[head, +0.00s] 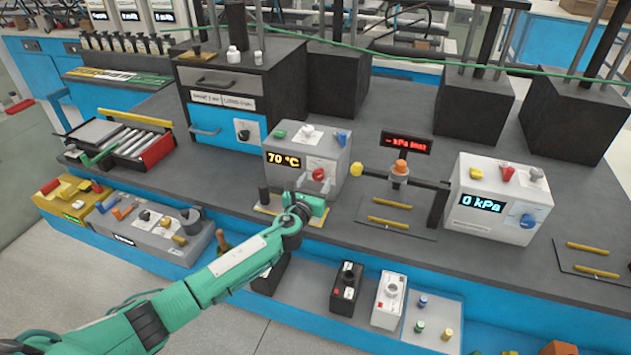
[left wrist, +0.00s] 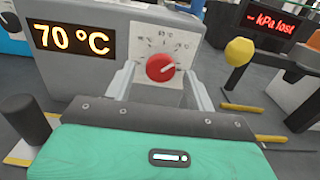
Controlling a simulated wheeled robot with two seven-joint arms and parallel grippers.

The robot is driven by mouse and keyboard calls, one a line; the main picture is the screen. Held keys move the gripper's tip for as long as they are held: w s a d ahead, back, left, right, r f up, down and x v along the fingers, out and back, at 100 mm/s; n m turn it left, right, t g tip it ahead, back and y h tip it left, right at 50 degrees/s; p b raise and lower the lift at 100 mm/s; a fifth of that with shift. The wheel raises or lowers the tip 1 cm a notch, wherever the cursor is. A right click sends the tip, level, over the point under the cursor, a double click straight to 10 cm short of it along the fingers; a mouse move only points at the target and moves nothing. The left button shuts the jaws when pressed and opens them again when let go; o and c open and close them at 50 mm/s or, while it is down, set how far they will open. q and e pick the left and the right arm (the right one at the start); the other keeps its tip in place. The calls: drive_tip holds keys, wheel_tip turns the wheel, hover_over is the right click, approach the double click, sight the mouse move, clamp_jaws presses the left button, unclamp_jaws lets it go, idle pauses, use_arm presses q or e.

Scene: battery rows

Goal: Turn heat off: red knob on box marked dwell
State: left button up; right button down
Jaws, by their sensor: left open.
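The red knob (head: 319,174) sits on the front of a grey box (head: 298,166) whose display reads 70 °C. In the left wrist view, the red knob (left wrist: 160,67) is on a white dial plate with a pale pointer line across its face. I cannot read any "dwell" marking. My left gripper (head: 314,191) is in front of the box, just below the knob in the head view. In the left wrist view, the open fingers of my left gripper (left wrist: 161,86) stand either side of the knob, with nothing gripped. Whether they touch it I cannot tell. My right gripper is not in view.
A yellow knob (left wrist: 240,52) juts out to the right of the box. A dark post (left wrist: 26,118) stands at the lower left. A white box reading 0 kPa (head: 499,200) stands further right. Green, white and blue knobs are on the grey box's top.

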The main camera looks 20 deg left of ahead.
use_arm(q)
drive_tip(key=shift+w, duration=0.35)
drive_tip(key=shift+c, duration=0.2)
drive_tip(key=c, duration=0.9)
